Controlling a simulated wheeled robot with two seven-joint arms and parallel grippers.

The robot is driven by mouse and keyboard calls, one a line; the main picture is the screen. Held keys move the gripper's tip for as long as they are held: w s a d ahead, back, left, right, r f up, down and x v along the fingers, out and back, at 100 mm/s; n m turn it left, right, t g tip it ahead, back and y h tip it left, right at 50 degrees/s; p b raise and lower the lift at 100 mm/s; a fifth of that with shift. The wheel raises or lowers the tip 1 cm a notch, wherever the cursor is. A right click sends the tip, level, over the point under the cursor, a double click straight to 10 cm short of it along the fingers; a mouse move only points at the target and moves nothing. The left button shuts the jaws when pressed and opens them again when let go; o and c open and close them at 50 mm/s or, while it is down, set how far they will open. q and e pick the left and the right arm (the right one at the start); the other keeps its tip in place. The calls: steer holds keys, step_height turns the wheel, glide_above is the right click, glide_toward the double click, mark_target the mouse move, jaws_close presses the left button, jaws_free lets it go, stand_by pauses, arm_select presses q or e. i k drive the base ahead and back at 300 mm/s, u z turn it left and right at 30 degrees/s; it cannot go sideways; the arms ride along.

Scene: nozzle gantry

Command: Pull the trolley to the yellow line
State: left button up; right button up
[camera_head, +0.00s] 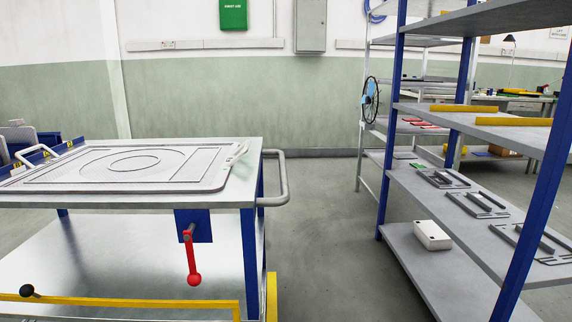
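The trolley (254,142) stands at the left, with a pale metal top, blue legs and a lower shelf (150,262). A grey tubular handle (284,178) sticks out from its right end. A red lever with a ball end (192,262) hangs from a blue plate under the top. A grey panel with a ring outline (70,172) lies on top, with a small white piece (236,154) at its right corner. No yellow line on the floor can be made out. Neither of my grippers is in view, and nothing is seen touching the handle.
A yellow bar (130,301) with a black knob crosses the bottom left, with a yellow upright (271,296) beside it. A blue-posted shelf rack (395,245) holding parts stands at the right. Grey floor (325,225) lies clear between trolley and rack.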

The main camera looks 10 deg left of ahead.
mark_target(142, 256)
steer(key=u, duration=0.6)
steer(key=i, duration=0.75)
steer(key=u, duration=0.85)
